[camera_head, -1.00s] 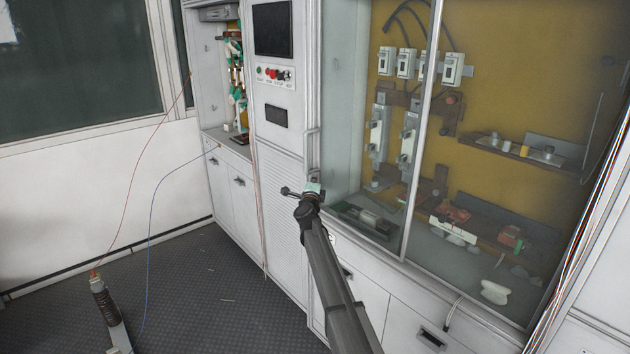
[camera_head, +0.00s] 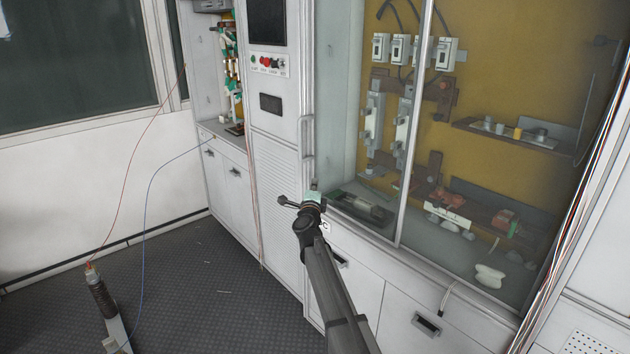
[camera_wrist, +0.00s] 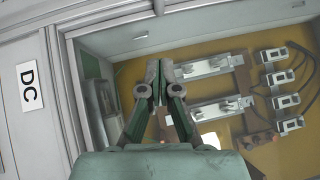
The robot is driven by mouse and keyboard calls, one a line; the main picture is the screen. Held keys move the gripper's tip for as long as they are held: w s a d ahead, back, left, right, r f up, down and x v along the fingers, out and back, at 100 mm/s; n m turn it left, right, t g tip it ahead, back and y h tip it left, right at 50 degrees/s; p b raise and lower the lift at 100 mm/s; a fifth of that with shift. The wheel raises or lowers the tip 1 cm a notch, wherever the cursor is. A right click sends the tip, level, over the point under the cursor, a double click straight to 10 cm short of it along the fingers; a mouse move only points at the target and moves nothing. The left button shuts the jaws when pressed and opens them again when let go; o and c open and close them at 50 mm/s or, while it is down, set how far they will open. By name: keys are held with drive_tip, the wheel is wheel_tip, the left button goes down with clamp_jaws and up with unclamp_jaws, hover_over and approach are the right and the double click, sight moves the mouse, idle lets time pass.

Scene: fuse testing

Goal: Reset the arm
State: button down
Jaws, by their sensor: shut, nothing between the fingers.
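My arm (camera_head: 330,290) reaches up from the lower middle of the head view toward the white cabinet front. My gripper in the wrist view (camera_wrist: 157,82) has its two fingers together with nothing between them.
The glass case (camera_head: 425,150) holds white switches (camera_head: 400,47), fuse holders and a shelf (camera_head: 515,135). A control panel with buttons (camera_head: 268,64) stands to its left. A ribbed insulator (camera_head: 103,300) with red and blue wires stands on the floor at left.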

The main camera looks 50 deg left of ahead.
drive_tip(key=s+a+f+n+g+y, duration=0.1)
drive_tip(key=s+f+n+g+y, duration=0.15)
drive_tip(key=s+n+g, duration=0.35)
drive_tip(key=s+d+f+n+g, duration=0.1)
drive_tip(key=s+d+f+n, duration=0.15)
drive_tip(key=f, duration=0.25)
drive_tip(key=s+d+f+n+g, duration=0.2)
drive_tip(key=f+n, duration=0.1)
drive_tip(key=f, duration=0.2)
drive_tip(key=s+d+f+n+g+h, duration=0.15)
drive_tip(key=d+f+h, duration=0.35)
drive_tip(key=d+f, duration=1.3)
drive_tip(key=s+d+f+n+g+h, duration=0.1)
drive_tip(key=d+f+n+g+h, duration=0.3)
drive_tip(key=d+f, duration=1.45)
drive_tip(key=s+d+f+g+h, duration=0.1)
drive_tip(key=s+d+f+h, duration=0.15)
drive_tip(key=d, duration=0.65)
drive_tip(key=s+d+f+m+g+h, duration=0.15)
drive_tip(key=s+d, duration=0.25)
drive_tip(key=d, duration=0.5)
drive_tip(key=s+d+f+h, duration=0.2)
drive_tip(key=s+d, duration=0.2)
drive_tip(key=d, duration=0.6)
drive_tip(key=s+d+f+m+g, duration=0.3)
drive_tip(key=s+d+m+g, duration=0.1)
drive_tip(key=s+d, duration=1.6)
drive_tip(key=shift+s+d+g, duration=0.3)
drive_tip(key=shift+s+d, duration=0.1)
drive_tip(key=shift+d, duration=0.55)
